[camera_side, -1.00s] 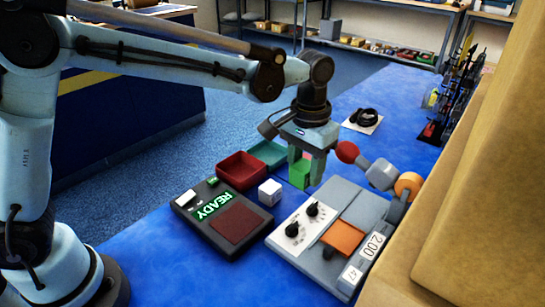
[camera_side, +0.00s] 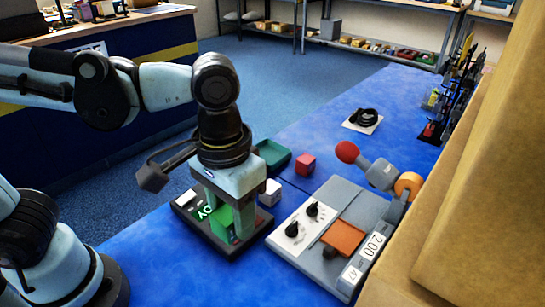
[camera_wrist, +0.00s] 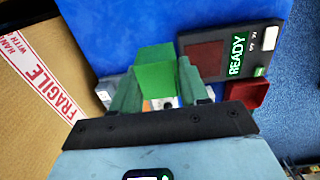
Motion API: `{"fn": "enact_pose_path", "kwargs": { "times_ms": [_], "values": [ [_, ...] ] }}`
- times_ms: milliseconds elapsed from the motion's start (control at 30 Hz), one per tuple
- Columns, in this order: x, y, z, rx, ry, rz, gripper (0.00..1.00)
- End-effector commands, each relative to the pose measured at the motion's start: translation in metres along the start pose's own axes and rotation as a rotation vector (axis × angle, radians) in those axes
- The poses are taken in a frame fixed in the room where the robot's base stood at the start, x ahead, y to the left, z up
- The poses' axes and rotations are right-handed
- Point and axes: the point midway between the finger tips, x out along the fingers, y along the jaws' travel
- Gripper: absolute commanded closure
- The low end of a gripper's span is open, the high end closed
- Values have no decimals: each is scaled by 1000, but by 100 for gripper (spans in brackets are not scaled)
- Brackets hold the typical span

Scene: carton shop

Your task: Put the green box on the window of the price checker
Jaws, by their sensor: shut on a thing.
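My gripper (camera_side: 226,222) is shut on the green box (camera_side: 222,217), gripping it between its two fingers. In the side view they are in front of the black price checker (camera_side: 234,252) and hide most of its dark red window. Part of its green lettering shows at the left. In the wrist view the green box (camera_wrist: 155,68) is between the fingertips, left of the window (camera_wrist: 205,54) and apart from it. The price checker (camera_wrist: 262,37) reads READY there. The box appears held above; its exact height is hard to tell.
A white cube (camera_side: 270,192) stands close to the price checker. A grey device (camera_side: 349,208) with knobs and an orange pad is to its right. A green tray (camera_side: 271,157) and red cube (camera_side: 305,164) lie behind. A red tray (camera_wrist: 257,94) shows in the wrist view.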

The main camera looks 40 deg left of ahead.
Motion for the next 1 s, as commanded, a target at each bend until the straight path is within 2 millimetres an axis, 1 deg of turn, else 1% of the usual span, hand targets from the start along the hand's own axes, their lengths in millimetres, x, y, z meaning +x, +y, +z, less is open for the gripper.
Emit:
{"fn": "enact_pose_path", "kwargs": {
  "times_ms": [67,167,600,700,800,900,1000],
  "values": [
    [2,-2,3,-1,0,0,86],
    [7,-9,-2,-6,0,0,86],
    [59,-70,-63,-8,0,0,86],
    [66,-78,-72,-4,0,0,86],
    [70,-82,-76,-3,0,0,86],
    [73,-84,-77,-1,0,0,86],
    [82,-84,-78,0,0,-1,86]
  ]
}}
